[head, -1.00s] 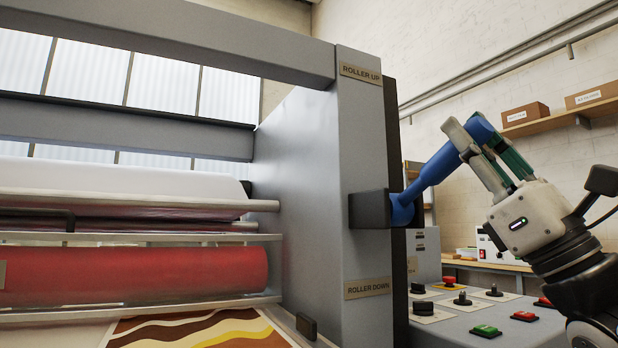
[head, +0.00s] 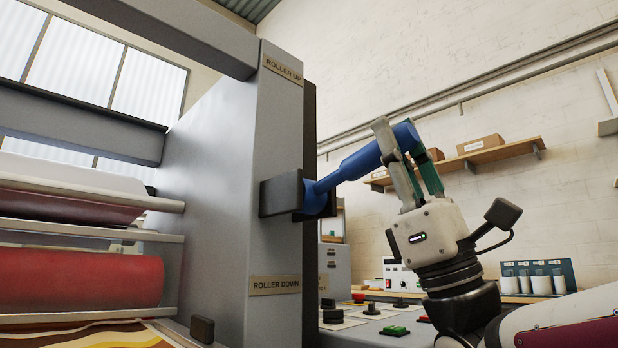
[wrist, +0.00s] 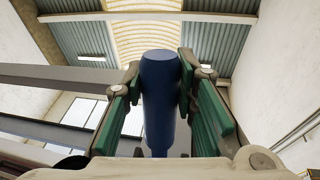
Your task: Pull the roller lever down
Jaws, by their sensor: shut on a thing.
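The blue roller lever (head: 352,165) sticks out from a dark bracket (head: 281,195) on the grey machine post. It slopes upward to the right, its free end higher than its pivot. My gripper (head: 398,140) is shut on the lever near its free end, fingers on either side. In the wrist view the blue lever (wrist: 160,95) stands between the green-padded fingers of my gripper (wrist: 162,100). A "ROLLER UP" plate (head: 282,71) is above the bracket and a "ROLLER DOWN" plate (head: 275,285) is below it.
The red roller (head: 80,283) lies left of the post. A control panel with a green button (head: 394,330) and several knobs sits low, beneath my gripper. A shelf with boxes (head: 480,144) is on the back wall. The space right of the post above the panel looks open.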

